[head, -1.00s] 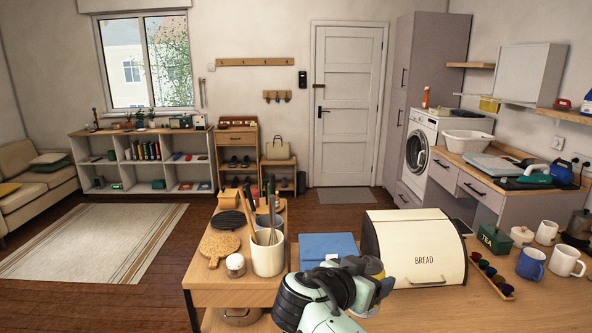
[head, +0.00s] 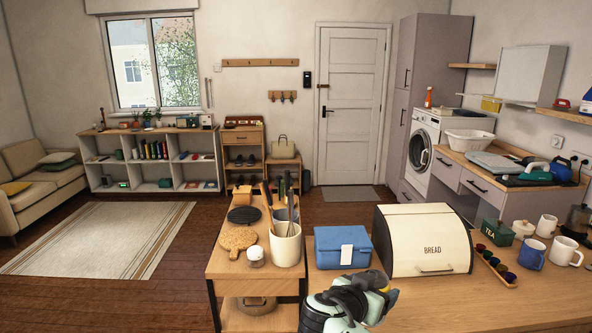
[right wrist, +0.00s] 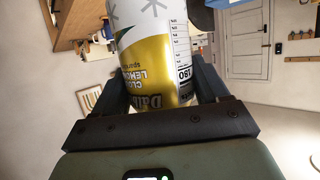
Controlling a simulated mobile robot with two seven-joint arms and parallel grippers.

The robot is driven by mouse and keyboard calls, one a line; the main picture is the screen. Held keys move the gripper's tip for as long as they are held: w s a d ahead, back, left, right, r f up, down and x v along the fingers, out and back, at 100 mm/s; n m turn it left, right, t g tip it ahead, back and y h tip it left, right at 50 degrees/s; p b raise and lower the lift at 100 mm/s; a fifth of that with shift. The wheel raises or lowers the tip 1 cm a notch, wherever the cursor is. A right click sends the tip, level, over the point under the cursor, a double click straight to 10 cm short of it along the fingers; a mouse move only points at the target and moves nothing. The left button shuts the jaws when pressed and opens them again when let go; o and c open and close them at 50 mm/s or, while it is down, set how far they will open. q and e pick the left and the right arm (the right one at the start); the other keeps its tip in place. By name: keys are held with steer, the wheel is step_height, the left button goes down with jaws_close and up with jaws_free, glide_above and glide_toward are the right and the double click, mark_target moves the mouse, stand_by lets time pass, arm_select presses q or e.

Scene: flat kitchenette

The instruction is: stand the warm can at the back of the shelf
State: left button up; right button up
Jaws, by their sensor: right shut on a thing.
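My right gripper (head: 372,291) is low in the middle of the head view, in front of the blue box. In the right wrist view its dark fingers (right wrist: 165,100) are shut on a yellow and white can (right wrist: 155,70) with lemon drink lettering, which is upside down in that picture. In the head view the can is mostly hidden by the gripper. A low white shelf unit (head: 178,185) stands under the window, and wooden wall shelves (head: 566,116) are at the right; I cannot tell which is the task's shelf. My left gripper is not in view.
A blue lidded box (head: 335,250) and a bread bin (head: 425,240) stand on the wooden counter behind my gripper. A utensil crock (head: 286,246) is to the left. Mugs (head: 533,254) and a tea tin (head: 497,233) are at the right. The counter's front right is clear.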

steer(key=f, duration=0.2)
steer(key=d+f+n+t+y+p, duration=0.1)
steer(key=f, duration=0.2)
steer(key=f+n+y, duration=0.1)
steer(key=f, duration=0.1)
steer(key=shift+d+f, duration=0.15)
steer(key=shift+f, duration=0.05)
steer(key=s+f+n+t+y+p, duration=0.1)
steer(key=s+f, duration=0.3)
steer(key=f, duration=0.6)
steer(key=shift+f+n+t+y, duration=0.2)
steer(key=shift+n+t+y, duration=0.1)
steer(key=shift+n+y, duration=0.5)
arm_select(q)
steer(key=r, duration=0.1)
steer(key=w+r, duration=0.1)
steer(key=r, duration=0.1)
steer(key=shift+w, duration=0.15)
